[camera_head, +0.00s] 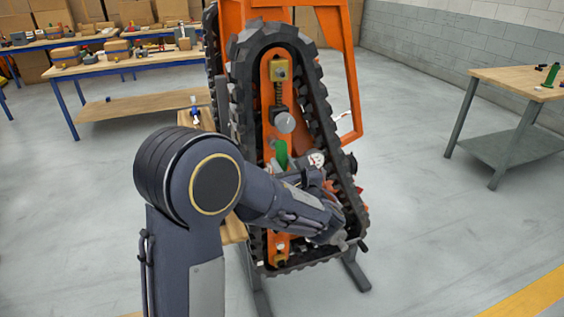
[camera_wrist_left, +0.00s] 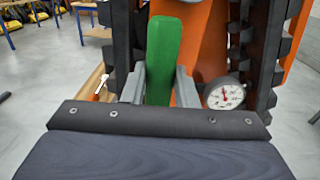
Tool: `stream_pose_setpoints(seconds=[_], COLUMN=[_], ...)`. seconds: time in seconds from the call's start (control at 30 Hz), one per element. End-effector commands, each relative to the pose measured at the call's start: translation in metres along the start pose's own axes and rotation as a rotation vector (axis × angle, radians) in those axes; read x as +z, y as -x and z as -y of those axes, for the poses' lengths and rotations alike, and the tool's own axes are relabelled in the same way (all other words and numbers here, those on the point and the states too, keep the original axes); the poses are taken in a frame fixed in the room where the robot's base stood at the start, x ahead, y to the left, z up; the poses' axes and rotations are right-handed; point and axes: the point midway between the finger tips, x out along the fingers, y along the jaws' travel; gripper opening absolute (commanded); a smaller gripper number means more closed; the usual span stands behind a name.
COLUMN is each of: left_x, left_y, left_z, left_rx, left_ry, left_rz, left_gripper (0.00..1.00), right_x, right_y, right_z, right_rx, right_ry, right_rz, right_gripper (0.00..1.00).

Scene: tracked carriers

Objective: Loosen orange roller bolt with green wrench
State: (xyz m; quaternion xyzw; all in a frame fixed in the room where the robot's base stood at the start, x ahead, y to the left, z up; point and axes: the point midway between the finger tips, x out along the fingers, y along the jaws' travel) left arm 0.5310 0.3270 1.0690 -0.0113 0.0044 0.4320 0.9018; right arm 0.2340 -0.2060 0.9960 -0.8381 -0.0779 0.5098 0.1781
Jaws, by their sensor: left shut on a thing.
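My left gripper (camera_head: 284,172) is shut on the green wrench (camera_head: 282,154), in front of the tracked carrier's orange frame. In the left wrist view the wrench (camera_wrist_left: 162,55) stands upright between the two grey fingers of my left gripper (camera_wrist_left: 160,88). Its far end and what it touches are hidden. The orange roller frame (camera_head: 267,98) runs down inside the black track (camera_head: 240,75). A brass-coloured block (camera_head: 278,70) and a grey round part (camera_head: 285,122) sit on it above the wrench. I cannot tell which part is the roller bolt. My right gripper is out of view.
A white dial gauge (camera_head: 316,158) is close to the right of the wrench, and also shows in the left wrist view (camera_wrist_left: 225,94). A wooden table (camera_head: 510,78) stands at right. Workbenches (camera_head: 95,66) stand at back left.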

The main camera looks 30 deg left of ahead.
Motion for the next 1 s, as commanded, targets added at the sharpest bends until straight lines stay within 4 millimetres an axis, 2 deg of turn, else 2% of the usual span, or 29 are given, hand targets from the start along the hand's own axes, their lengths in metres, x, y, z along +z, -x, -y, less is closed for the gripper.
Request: stream_pose_setpoints(seconds=[0.23,0.63,1.0], left_x=[0.001,0.001,0.000], left_y=[0.011,0.015,0.047], left_z=[0.000,0.000,-0.001], left_rx=[-0.001,-0.001,-0.003], left_ry=[0.001,0.001,0.000], left_rz=[0.001,0.001,0.001], left_gripper=[0.00,0.00,0.00], right_x=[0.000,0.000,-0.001], right_y=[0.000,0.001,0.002], right_z=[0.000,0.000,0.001], right_rx=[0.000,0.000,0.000], right_ry=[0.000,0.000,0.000], right_rz=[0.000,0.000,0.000], right_gripper=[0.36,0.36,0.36])
